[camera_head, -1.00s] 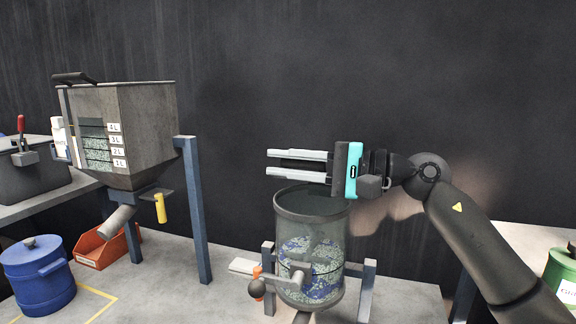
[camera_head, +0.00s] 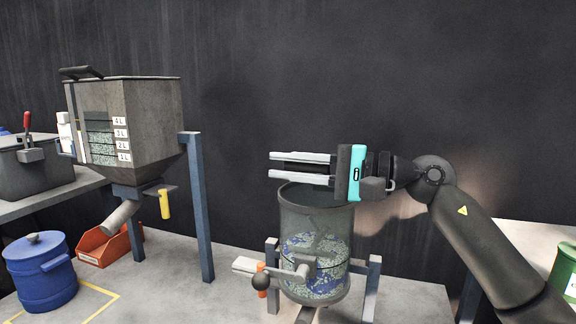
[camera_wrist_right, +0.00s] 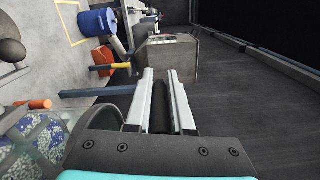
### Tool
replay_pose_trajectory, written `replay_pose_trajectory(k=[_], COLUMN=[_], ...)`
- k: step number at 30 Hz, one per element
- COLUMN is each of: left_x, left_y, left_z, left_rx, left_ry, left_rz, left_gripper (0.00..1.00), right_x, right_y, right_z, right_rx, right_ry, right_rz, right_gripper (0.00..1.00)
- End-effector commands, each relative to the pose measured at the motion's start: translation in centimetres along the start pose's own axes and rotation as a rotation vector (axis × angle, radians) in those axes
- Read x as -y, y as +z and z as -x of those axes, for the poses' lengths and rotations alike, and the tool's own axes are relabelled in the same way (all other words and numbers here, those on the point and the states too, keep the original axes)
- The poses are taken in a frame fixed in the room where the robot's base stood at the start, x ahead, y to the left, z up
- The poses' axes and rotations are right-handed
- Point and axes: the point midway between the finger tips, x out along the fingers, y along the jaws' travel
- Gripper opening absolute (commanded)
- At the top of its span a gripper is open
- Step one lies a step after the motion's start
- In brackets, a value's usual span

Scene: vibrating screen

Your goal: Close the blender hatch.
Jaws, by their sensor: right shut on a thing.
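The blender appears to be the clear cylinder (camera_head: 330,222) with a dark rim, holding blue and green granules. It also shows at the left edge of the right wrist view (camera_wrist_right: 32,140). Its top looks open in the head view. My right gripper (camera_head: 300,167) is level just above the rim, fingers pointing left. It is shut on a narrow dark bar (camera_wrist_right: 160,105) between its fingers. The bar is mostly hidden, and I cannot tell whether it is part of the hatch. My left gripper is not in view.
A grey hopper (camera_head: 150,120) on blue legs stands at the left with a yellow handle (camera_head: 164,204) below. A blue drum (camera_head: 40,270) and orange bin (camera_head: 108,246) are on the bench.

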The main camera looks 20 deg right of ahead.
Motion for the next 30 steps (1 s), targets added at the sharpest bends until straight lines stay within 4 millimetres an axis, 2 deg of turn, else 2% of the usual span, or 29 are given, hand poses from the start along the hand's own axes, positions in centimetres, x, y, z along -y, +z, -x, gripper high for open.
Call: replay_pose_trajectory(k=[1,7,8,15,30], left_x=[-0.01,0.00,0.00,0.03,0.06], left_y=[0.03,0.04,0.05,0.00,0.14], left_z=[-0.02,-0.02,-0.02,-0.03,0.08], left_rx=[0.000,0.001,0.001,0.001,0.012], left_ry=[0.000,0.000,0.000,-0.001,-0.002], left_rz=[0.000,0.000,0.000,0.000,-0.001], left_gripper=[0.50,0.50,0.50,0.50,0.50], right_x=[-0.44,-0.43,-0.42,-0.21,0.21], right_y=[-0.55,-0.55,-0.54,-0.35,-0.17], right_z=[-0.06,-0.05,-0.05,0.00,0.04], right_rx=[-0.012,-0.013,-0.012,-0.008,-0.005], right_ry=[0.006,0.006,0.005,0.003,0.001], right_rz=[-0.006,-0.006,-0.006,-0.003,0.000], right_gripper=[0.00,0.00,0.24,0.50,0.50])
